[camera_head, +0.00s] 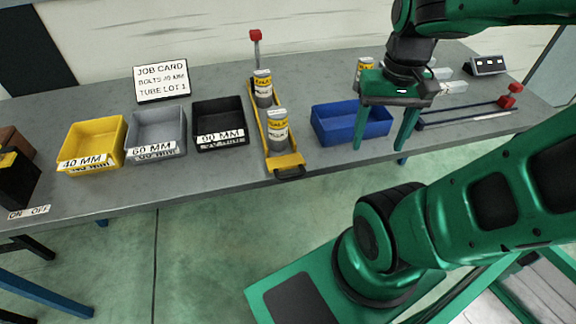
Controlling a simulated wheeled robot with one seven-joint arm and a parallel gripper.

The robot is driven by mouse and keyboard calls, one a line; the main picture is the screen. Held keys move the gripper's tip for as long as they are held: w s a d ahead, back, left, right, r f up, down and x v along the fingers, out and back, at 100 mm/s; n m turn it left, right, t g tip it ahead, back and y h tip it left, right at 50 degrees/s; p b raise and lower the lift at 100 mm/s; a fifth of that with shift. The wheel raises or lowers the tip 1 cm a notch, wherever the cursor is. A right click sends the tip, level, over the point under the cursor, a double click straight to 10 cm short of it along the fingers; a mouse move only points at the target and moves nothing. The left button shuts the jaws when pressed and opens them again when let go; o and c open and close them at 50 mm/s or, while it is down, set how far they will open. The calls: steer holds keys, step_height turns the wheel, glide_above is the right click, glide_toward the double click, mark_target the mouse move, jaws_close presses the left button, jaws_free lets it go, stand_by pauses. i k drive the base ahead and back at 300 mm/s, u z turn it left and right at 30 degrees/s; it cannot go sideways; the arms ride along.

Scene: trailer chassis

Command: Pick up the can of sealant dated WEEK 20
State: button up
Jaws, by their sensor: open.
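Two grey cans with yellow and white labels stand in a narrow yellow tray (297,160) on the bench: a front can (277,132) and a rear can (263,90). A third can (365,67) with a similar label shows partly behind my gripper; its lower part is hidden. The week dates on the labels are too small to read, so I cannot tell which can is WEEK 20. My gripper (380,147) points down with its fingers apart, in front of or over the blue bin, to the right of the tray. Nothing shows between the fingers.
A yellow 40 MM bin (92,142), a grey 60 MM bin (157,133), a black bin (219,122) and a blue bin (333,124) stand on the bench (62,192). A job card (161,82) stands behind. A red-ended bar clamp (475,112) lies at right.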

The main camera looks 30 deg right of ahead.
mark_target(277, 116)
steer(key=z, duration=1.7)
steer(key=k, duration=0.8)
steer(key=u, duration=0.65)
